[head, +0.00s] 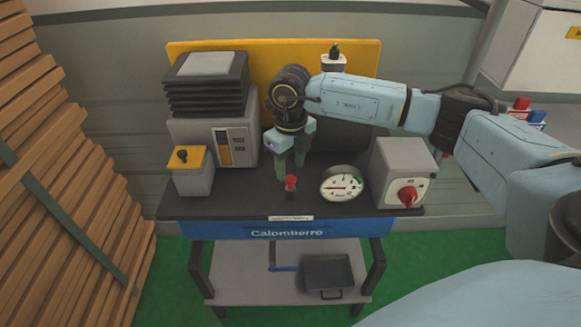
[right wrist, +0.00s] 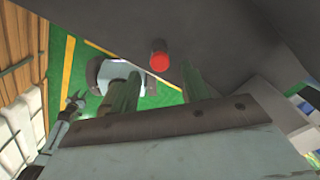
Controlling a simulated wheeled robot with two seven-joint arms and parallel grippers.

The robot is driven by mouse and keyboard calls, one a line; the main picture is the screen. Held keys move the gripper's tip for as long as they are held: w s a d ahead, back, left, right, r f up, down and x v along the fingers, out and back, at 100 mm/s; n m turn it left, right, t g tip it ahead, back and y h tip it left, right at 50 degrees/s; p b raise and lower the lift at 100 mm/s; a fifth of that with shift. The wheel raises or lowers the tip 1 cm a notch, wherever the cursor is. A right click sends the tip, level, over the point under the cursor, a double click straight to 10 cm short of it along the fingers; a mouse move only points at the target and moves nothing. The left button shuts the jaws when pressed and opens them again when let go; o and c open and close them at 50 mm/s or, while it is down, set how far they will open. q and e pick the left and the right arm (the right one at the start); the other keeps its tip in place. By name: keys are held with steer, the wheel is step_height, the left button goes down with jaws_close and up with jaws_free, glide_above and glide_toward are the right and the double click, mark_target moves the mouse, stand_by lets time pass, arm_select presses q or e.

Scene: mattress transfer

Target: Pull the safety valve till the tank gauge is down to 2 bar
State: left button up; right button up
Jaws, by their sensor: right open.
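The safety valve's red knob (head: 291,183) stands upright on the dark bench top in the head view. It also shows in the right wrist view (right wrist: 159,56), between and beyond the fingers. The round white tank gauge (head: 342,184) sits to its right; its red needle points left, but the numbers are too small to read. My right gripper (head: 291,170) is open and empty, its green fingers pointing down just above and behind the knob, apart from it. A small grey claw shape, perhaps my left gripper (right wrist: 76,101), shows in the right wrist view; its state is unclear.
A grey box with a red rotary switch (head: 407,194) stands right of the gauge. A yellow-topped box (head: 191,170) and a machine with black bellows (head: 207,95) stand left. A lower shelf (head: 235,275) holds a black tray (head: 328,273). Stacked planks (head: 60,170) stand left.

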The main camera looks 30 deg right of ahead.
mark_target(290, 178)
step_height(290, 178, up, 12)
steer(key=shift+f, duration=0.15)
stand_by(0.5)
